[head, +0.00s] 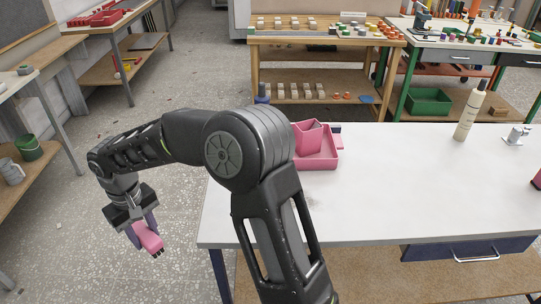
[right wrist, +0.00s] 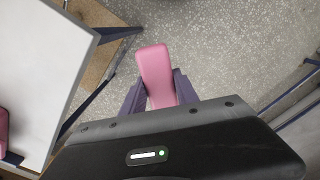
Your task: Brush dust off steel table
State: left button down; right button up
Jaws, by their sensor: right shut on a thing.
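My right gripper (head: 143,228) is shut on a pink brush (head: 148,237), whose end shows small dark tips. It holds the brush above the floor, left of the pale-topped table (head: 400,205) and clear of it. In the right wrist view the brush (right wrist: 155,75) sits between the two fingers, with the table (right wrist: 45,65) off to the left. My left gripper is not in view.
A pink tray (head: 322,160) with a pink bin stands at the table's far left, partly behind my arm. A pale bottle (head: 469,112) and a small white fixture (head: 516,136) stand at the far right. A dark drawer (head: 470,248) is at the front. The table's middle is clear.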

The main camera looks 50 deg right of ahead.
jog(key=d+r+m+p, duration=0.1)
jog(key=d+m, duration=0.2)
jog(key=d, duration=0.3)
jog(key=s+d+r+m+p, duration=0.1)
jog(key=d+m+p, duration=0.1)
jog(key=d+m, duration=0.2)
jog(key=s+d+r+m+p, duration=0.1)
jog(key=d+m+p, duration=0.1)
jog(key=d, duration=0.6)
jog(key=shift+s+d+r+m, duration=0.25)
jog(key=shift+d+r+m, duration=0.15)
jog(key=shift+m, duration=0.3)
jog(key=s+d+r+m+p, duration=0.1)
jog(key=s+d+m+p, duration=0.1)
jog(key=s+d+m, duration=0.3)
jog(key=s+d+r+m+p, duration=0.2)
jog(key=s+d+m, duration=0.3)
jog(key=d, duration=0.7)
jog(key=shift+d+r+m, duration=0.25)
jog(key=shift+d+m, duration=0.15)
jog(key=shift+f, duration=0.1)
